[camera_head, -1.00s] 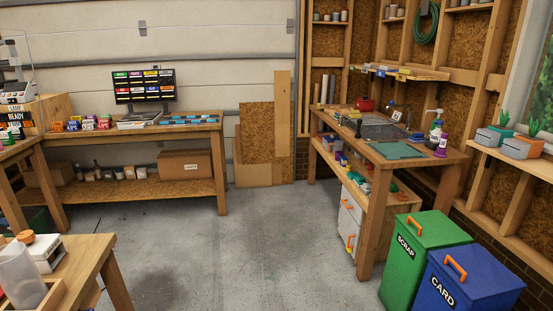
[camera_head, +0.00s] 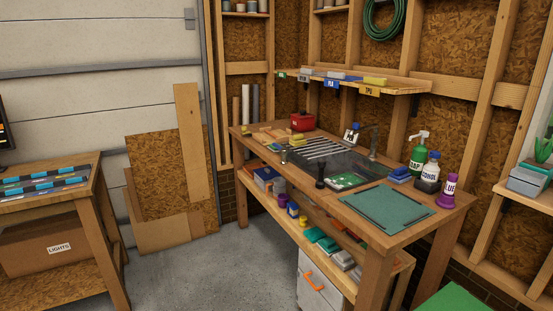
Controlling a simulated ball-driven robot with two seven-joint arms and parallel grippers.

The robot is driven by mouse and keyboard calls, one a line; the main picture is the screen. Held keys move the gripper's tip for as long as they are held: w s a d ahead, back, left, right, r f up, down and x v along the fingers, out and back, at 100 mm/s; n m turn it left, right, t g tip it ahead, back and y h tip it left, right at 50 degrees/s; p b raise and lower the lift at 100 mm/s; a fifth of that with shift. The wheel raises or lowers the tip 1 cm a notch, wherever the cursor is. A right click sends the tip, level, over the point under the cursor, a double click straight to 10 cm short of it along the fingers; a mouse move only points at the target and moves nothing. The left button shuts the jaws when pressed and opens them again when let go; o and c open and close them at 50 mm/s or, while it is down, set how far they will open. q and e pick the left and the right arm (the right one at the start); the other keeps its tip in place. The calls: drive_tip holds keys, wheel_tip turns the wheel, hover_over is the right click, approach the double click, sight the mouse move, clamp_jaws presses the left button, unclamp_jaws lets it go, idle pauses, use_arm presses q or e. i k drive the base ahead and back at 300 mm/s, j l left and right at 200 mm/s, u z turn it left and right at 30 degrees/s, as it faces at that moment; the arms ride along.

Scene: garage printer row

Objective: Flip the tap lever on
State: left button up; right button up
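A sink (camera_head: 338,165) is set into the wooden bench (camera_head: 300,188) on the right. A dark tap (camera_head: 373,143) rises at the sink's back right edge. Its lever is too small to make out clearly. Neither of my grippers is in view.
A green soap bottle (camera_head: 418,153), a white bottle (camera_head: 430,171) and a purple bottle (camera_head: 447,191) stand right of the sink. A green mat (camera_head: 387,208) lies at the bench's near end. Grey floor (camera_head: 215,270) is clear before the bench. A green bin (camera_head: 452,301) is at lower right.

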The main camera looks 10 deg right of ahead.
sight(283, 151)
drive_tip(key=i+j+z, duration=0.1)
drive_tip(key=i+z, duration=0.3)
drive_tip(key=i+u, duration=0.45)
drive_tip(key=i, duration=0.3)
drive_tip(key=i+l+u, duration=0.2)
drive_tip(key=i+u, duration=0.2)
drive_tip(key=i, duration=0.35)
